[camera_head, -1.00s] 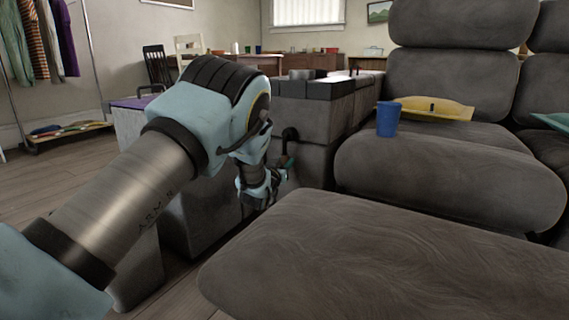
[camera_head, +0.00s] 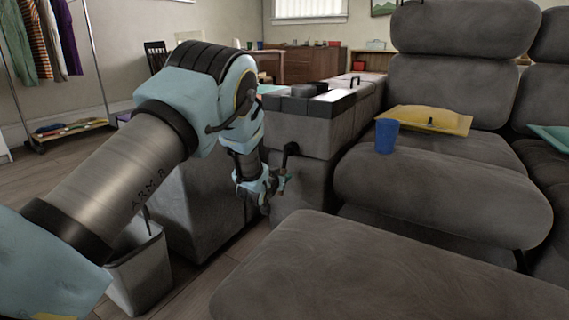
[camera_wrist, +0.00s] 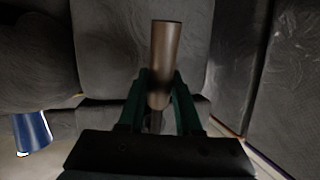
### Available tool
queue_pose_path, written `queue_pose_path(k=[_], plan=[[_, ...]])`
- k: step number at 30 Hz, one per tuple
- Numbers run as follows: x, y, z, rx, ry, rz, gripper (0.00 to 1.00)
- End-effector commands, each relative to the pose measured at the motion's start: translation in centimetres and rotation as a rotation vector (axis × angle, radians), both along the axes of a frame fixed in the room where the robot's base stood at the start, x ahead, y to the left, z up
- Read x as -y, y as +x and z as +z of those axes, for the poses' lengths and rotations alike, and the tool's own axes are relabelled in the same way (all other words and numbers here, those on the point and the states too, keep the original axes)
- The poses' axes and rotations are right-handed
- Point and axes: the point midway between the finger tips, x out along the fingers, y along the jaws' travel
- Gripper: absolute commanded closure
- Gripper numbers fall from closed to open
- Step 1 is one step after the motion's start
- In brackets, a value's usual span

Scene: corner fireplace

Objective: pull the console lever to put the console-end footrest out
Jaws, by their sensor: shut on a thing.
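The console lever has a brown cylindrical grip (camera_wrist: 165,60) standing between the two green fingers of my gripper (camera_wrist: 160,95) in the wrist view. My gripper is shut on it. In the head view my gripper (camera_head: 282,184) is at the front of the grey console (camera_head: 305,140), just below a black bent lever part (camera_head: 290,149). The fingers are small there, and my arm covers part of the console's left side. A broad grey padded cushion (camera_head: 390,275) lies level in the foreground, in front of the console-end seat (camera_head: 440,190); it looks like a footrest.
A blue cup (camera_head: 387,136) stands on the seat beside a yellow pillow (camera_head: 425,119); the cup also shows in the wrist view (camera_wrist: 32,131). A grey bin (camera_head: 140,270) stands on the floor under my arm. A clothes rack (camera_head: 93,60) is at the far left.

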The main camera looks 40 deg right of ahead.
Motion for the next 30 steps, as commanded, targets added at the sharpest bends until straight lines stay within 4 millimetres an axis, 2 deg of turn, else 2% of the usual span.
queue_pose_path(k=[1, 15, 30], plan=[[-0.3, 0.0, 1.1, -0.01, 0.03, 0.002, 1.0], [-1.7, -0.5, 1.6, -0.064, 0.243, 0.0, 1.0], [-1.9, -0.5, 1.4, -0.072, 0.276, 0.0, 1.0]])
